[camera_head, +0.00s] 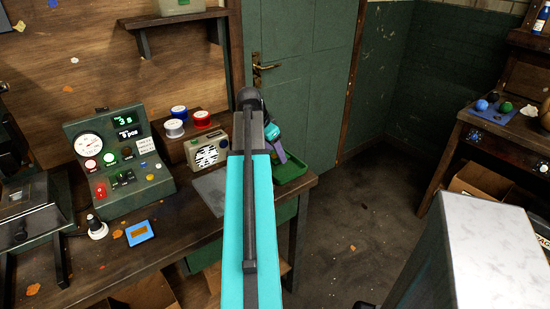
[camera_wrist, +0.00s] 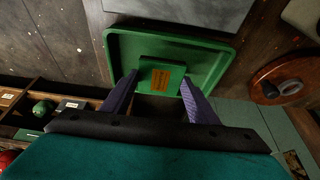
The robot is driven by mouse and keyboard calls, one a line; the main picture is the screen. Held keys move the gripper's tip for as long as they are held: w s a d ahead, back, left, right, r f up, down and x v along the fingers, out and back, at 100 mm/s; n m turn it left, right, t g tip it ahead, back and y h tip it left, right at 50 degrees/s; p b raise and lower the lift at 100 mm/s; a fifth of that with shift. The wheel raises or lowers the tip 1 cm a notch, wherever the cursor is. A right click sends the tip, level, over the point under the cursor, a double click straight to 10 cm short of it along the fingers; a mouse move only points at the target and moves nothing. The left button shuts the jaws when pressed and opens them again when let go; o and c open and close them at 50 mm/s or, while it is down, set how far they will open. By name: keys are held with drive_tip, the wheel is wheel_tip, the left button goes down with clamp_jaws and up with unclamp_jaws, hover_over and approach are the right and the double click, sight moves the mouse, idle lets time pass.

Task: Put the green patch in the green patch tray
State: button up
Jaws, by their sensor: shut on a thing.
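The green patch (camera_wrist: 150,70) is a small green flat piece with an orange label, seen in the wrist view between the two purple fingers of my gripper (camera_wrist: 160,83). My gripper is shut on it. The green patch tray (camera_wrist: 215,47) is a shallow green tray with a raised rim, beyond and around the patch in that view. In the head view the tray (camera_head: 292,179) sits at the right end of the workbench, and my gripper (camera_head: 280,155) is over it. The patch cannot be made out there. Whether the patch touches the tray floor is unclear.
A grey plate (camera_head: 211,188) lies left of the tray. A radio (camera_head: 206,151), several spools (camera_head: 178,112) and a green control panel (camera_head: 118,160) stand on the workbench (camera_head: 170,230). Compartments with a green ball (camera_wrist: 43,108) show at left in the wrist view.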

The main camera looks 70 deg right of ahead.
sight(274, 155)
drive_tip(key=shift+d, duration=0.1)
drive_tip(key=shift+w+d, duration=0.15)
drive_tip(key=shift+d, duration=0.35)
drive_tip(key=shift+f+p, duration=0.5)
drive_tip(key=shift+f, duration=1.35)
drive_tip(key=shift+f, duration=0.1)
drive_tip(key=o, duration=1.1)
drive_tip(key=shift+o, duration=0.2)
drive_tip(key=b+v, duration=0.1)
drive_tip(key=v, duration=1.1)
